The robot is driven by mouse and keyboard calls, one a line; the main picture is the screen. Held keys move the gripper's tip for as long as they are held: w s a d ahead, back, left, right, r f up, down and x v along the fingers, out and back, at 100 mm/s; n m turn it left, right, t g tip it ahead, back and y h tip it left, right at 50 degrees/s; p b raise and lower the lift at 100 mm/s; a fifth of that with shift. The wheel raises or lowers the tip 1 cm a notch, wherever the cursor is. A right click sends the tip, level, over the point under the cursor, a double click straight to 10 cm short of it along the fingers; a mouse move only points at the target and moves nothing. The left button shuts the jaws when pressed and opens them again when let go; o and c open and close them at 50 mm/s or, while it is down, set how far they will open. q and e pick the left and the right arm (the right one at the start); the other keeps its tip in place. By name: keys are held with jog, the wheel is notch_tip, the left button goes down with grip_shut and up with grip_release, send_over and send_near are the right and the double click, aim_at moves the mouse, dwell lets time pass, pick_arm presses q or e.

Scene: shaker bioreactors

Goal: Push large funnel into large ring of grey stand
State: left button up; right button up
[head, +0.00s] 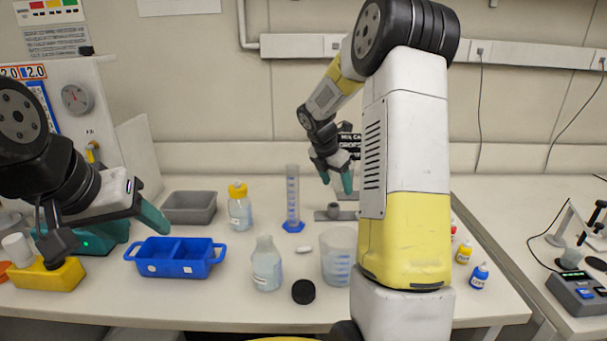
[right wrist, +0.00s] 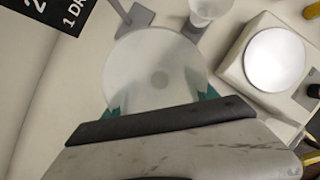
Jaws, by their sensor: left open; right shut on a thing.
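My right gripper (head: 336,180) is at the back middle of the bench, low above it. In the right wrist view its teal fingertips (right wrist: 160,99) hold the large funnel (right wrist: 155,62), a pale translucent round shape with a darker centre. I cannot make the funnel out in the head view. A grey stand (head: 335,215) shows its flat base below that gripper; a grey part of it shows beyond the funnel rim (right wrist: 134,19). Whether the funnel touches a ring is hidden. My left gripper (head: 150,214) is open and empty above the left of the bench.
A blue two-part tray (head: 175,273), grey bin (head: 190,207), yellow-capped bottle (head: 240,212), blue-based cylinder (head: 293,200), clear bottle (head: 267,268), black cap (head: 304,292) and beaker (head: 337,262) stand around the bench. A white device with a round plate (right wrist: 275,56) is right of the funnel.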

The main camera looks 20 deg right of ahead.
jog(key=shift+w+a+f, duration=0.1)
jog(key=shift+w+a, duration=0.15)
jog(key=shift+w, duration=0.1)
jog(key=shift+f, duration=2.05)
jog(key=shift+s+f, duration=0.1)
jog(key=shift+f, duration=1.3)
dwell(1.0)
jog(key=o, duration=1.5)
